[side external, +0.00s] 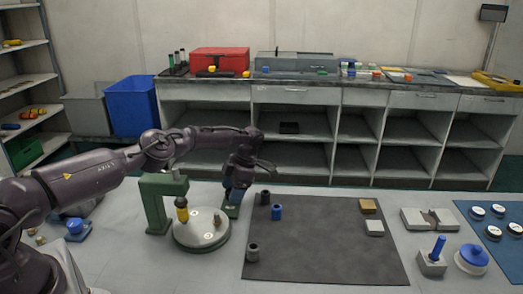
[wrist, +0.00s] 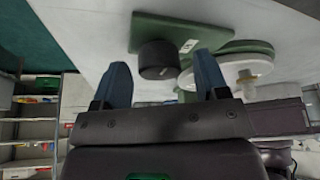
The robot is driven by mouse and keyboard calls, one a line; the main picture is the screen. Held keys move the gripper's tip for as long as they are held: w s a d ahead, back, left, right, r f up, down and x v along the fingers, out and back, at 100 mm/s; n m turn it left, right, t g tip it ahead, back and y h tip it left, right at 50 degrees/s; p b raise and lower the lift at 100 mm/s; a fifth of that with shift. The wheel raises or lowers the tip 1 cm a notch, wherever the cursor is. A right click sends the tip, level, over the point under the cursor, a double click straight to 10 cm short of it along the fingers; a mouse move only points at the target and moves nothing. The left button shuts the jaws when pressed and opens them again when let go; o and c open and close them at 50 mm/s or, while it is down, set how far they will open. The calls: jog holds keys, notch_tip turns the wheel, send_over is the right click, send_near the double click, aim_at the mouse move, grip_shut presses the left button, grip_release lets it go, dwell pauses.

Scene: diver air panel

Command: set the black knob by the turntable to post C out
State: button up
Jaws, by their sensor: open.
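The black knob (wrist: 158,56) stands on a green base plate (wrist: 165,29) with a small white label, in the wrist view. My gripper (wrist: 160,62) is open, with the knob between its two blue fingers in the picture and gaps on both sides. I cannot tell whether the fingertips are down around the knob. In the side view my gripper (side external: 236,194) points down over the green plate (side external: 231,211), hiding the knob. The round turntable (side external: 202,233) is just left of it, carrying a yellow-topped cylinder (side external: 182,208) and a small metal fitting. The label is unreadable.
A green arch (side external: 155,207) stands behind the turntable's left side. A dark mat (side external: 320,250) with several small cylinders and blocks lies to the right. Farther right are a grey block with a blue peg (side external: 437,252) and a blue board with white discs.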

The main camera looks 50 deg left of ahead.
jog(key=m+y, duration=0.1)
jog(key=m, duration=0.2)
jog(key=shift+m+t, duration=0.3)
jog(key=shift+t, duration=0.1)
jog(key=m, duration=0.2)
jog(key=m+t+y, duration=0.1)
jog(key=m, duration=0.1)
jog(key=shift+s+d+y, duration=0.1)
jog(key=shift+y, duration=0.2)
jog(key=m+t, duration=0.1)
jog(key=m, duration=0.1)
jog(key=m+t, duration=0.1)
jog(key=m, duration=0.2)
jog(key=shift+s+y, duration=0.1)
jog(key=shift+y, duration=0.2)
jog(key=m, duration=0.2)
jog(key=m+t, duration=0.1)
jog(key=m, duration=0.1)
jog(key=shift+r+t, duration=0.1)
jog(key=shift+t, duration=0.2)
jog(key=w+v, duration=0.1)
jog(key=v, duration=1.1)
jog(key=w+d+r+m+t+h, duration=0.2)
jog(key=w+d+r+t, duration=0.3)
jog(key=t, duration=0.2)
jog(key=s+d+r+m+h, duration=0.5)
jog(key=s+d+r+m, duration=0.2)
jog(key=d, duration=0.2)
jog(key=shift+s+r, duration=0.25)
